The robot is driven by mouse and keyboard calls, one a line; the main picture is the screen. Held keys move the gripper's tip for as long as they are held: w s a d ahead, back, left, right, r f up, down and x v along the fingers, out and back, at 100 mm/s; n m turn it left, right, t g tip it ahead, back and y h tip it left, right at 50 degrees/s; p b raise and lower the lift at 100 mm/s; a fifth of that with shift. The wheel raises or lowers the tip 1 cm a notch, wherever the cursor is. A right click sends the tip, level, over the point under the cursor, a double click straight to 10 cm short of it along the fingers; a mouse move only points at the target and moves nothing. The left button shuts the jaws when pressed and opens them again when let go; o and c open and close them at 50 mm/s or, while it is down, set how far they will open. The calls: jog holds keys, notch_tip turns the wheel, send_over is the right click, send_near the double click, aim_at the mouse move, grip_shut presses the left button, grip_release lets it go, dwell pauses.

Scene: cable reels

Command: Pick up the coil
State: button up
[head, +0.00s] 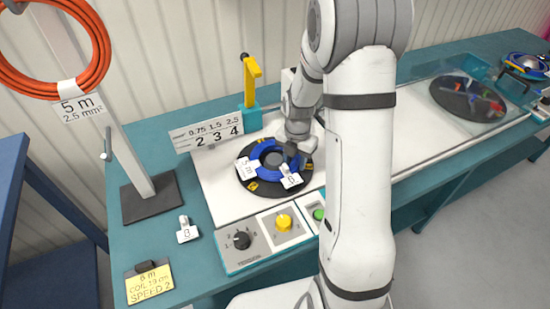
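A blue coil (267,177) lies flat on a black round turntable (248,181) on the winding machine. It surrounds a dark hub. A white tag (245,168) reading about "5 m" sits at its left, and another white tag (291,180) at its front right. My gripper (292,158) is down at the coil's right side, pointing downward. Its fingers are small and partly hidden, so I cannot tell whether they are open or shut on the coil. An orange coil (98,68) hangs at the upper left with a "5 m 2.5 mm²" label (80,107).
A yellow lever (250,80) stands behind the turntable, beside a numbered plate (208,133). A post with a black base (150,198), a small white tag (187,231) and a yellow note (150,284) are left. A second black disc (460,98) is right.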

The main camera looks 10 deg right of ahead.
jog(key=shift+f, duration=0.65)
jog(key=shift+c, duration=0.5)
grip_shut()
